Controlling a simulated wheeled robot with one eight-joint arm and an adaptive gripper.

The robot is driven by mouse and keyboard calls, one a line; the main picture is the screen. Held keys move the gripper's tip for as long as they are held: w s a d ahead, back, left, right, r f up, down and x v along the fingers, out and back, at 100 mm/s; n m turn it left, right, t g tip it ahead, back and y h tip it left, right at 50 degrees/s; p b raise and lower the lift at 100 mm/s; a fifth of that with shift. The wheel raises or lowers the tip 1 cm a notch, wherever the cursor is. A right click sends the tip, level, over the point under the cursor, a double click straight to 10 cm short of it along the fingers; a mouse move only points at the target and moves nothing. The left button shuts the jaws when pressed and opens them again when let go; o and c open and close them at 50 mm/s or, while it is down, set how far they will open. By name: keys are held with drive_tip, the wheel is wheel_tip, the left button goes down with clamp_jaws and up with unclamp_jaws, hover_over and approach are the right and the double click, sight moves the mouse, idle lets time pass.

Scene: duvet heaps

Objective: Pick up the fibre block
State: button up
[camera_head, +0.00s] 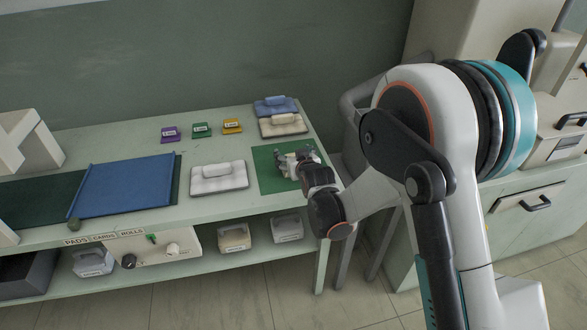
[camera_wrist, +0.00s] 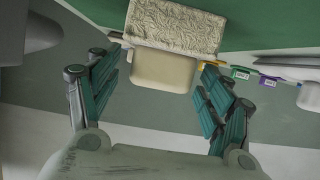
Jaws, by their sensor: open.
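A cream block with a rough, fibrous-looking slab (camera_wrist: 172,24) and a smooth, pale raised part (camera_wrist: 162,70) shows at the top of the wrist view, against a green mat. I take it to be the fibre block. My gripper (camera_wrist: 163,58) is open, one teal-padded finger on each side of the smooth part, with visible gaps. In the wrist view the scene appears upside down. In the head view my gripper (camera_head: 297,160) is low over the green mat (camera_head: 268,180), and it largely hides the block there.
A pale pad with a raised grip (camera_head: 219,178) lies left of the mat. Cream (camera_head: 283,125) and blue (camera_head: 275,106) pads lie behind it. Purple (camera_head: 170,134), green (camera_head: 201,130) and yellow (camera_head: 232,126) labelled cards and a blue sheet (camera_head: 120,187) are farther left. The wall is behind.

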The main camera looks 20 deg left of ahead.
drive_tip(key=shift+c, duration=0.3)
drive_tip(key=c, duration=1.1)
drive_tip(key=shift+r, duration=0.1)
